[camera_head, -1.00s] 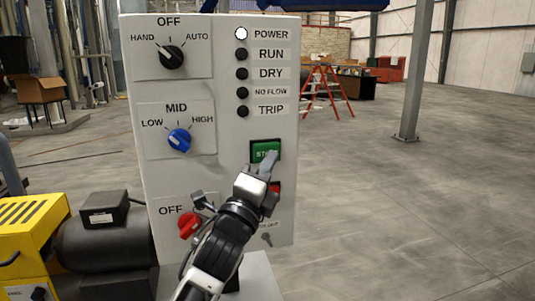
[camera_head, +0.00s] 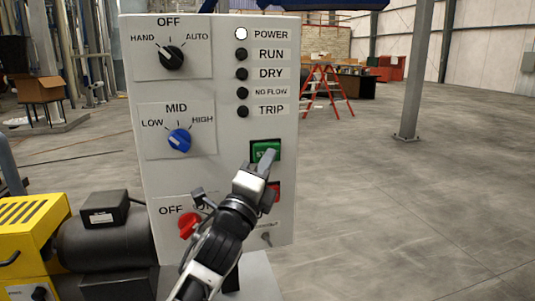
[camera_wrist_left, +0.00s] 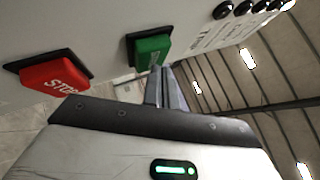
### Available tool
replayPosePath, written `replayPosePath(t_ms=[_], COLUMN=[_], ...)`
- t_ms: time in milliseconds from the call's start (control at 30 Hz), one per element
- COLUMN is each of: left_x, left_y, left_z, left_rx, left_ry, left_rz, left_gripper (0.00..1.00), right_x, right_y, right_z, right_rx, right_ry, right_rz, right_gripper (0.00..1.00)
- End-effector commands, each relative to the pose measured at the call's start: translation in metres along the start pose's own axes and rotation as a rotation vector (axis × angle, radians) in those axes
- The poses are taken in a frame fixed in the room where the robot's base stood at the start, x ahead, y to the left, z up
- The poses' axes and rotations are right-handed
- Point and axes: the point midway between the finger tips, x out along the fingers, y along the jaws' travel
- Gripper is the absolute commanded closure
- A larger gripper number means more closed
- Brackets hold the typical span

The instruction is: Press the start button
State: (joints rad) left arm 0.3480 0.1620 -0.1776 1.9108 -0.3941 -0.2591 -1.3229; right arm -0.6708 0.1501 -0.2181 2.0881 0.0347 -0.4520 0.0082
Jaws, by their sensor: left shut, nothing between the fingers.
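The green start button (camera_head: 265,150) sits on the right side of the grey control panel (camera_head: 220,120), below the lamp column. My left gripper (camera_head: 264,162) is shut and empty, its fingertips at the button's lower part, covering some of its lettering. In the left wrist view the shut fingers (camera_wrist_left: 163,85) point at the green button (camera_wrist_left: 150,48), with the tips at its lower edge. I cannot tell whether they touch it. The red stop button (camera_head: 273,190) lies just below, partly hidden by the gripper; it shows whole in the left wrist view (camera_wrist_left: 55,80). My right gripper is not in view.
The panel also carries a black knob (camera_head: 171,57), a blue knob (camera_head: 179,140) and a red knob (camera_head: 189,224) on its left half. The POWER lamp (camera_head: 241,34) is white; the other lamps are dark. A black motor (camera_head: 105,240) stands at lower left. Open floor lies right.

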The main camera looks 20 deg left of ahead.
Motion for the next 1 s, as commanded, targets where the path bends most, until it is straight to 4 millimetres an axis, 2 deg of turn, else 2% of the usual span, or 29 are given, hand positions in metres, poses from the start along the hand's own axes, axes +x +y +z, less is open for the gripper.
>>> replayPosePath(t_ms=[1000], left_x=[0.007], left_y=[0.0053], left_z=[0.0058], left_rx=[0.001], left_ry=[-0.001], left_rz=[0.001], left_gripper=[1.0], right_x=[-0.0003], right_y=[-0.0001], right_z=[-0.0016], right_rx=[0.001], right_ry=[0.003], right_rz=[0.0], right_gripper=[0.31])
